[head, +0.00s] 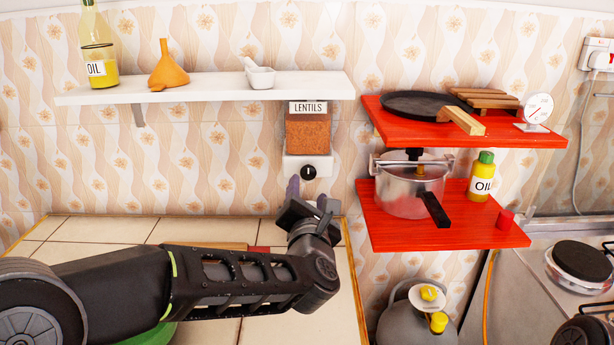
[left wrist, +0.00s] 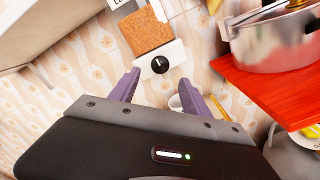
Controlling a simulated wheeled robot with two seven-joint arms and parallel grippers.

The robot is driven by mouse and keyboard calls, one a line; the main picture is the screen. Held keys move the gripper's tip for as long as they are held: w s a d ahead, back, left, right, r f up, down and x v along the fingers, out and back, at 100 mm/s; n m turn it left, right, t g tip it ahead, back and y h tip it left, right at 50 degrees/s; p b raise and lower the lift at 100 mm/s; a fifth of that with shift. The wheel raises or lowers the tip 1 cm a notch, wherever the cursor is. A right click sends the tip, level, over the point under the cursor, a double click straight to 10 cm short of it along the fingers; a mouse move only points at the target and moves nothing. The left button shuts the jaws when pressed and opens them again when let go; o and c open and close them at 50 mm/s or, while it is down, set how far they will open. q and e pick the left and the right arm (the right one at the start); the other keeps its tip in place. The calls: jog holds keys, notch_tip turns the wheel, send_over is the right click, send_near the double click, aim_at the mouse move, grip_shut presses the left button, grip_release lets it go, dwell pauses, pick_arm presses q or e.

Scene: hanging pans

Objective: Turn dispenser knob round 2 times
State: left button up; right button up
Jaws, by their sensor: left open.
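The lentils dispenser (head: 308,130) hangs on the tiled wall under the white shelf, with a brown-orange fill and a LENTILS label. Its round black knob (head: 308,172) sits on the white base below. In the left wrist view the knob (left wrist: 160,65) shows just beyond the fingertips, a little above the gap between them. My left gripper (head: 307,190) is below the knob in the head view, with its purple fingers apart and nothing between them. The fingers also show in the left wrist view (left wrist: 159,88). They do not appear to touch the knob. My right gripper is not seen.
The white shelf (head: 210,88) above holds an oil bottle (head: 98,50), an orange funnel (head: 167,68) and a white mortar (head: 260,75). Red shelves (head: 400,225) with a pressure cooker (head: 410,190) stand close to the right. A tiled counter (head: 120,230) lies below.

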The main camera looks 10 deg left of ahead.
aim_at(308, 176)
pick_arm(q)
jog(key=w+p, duration=0.1)
jog(key=w, duration=0.2)
jog(key=w+a+p, duration=0.1)
jog(key=w, duration=0.2)
jog(key=shift+w+a, duration=0.15)
jog(key=shift+w, duration=0.1)
jog(key=shift+w+a, duration=0.1)
jog(key=shift+w, duration=0.4)
grip_shut()
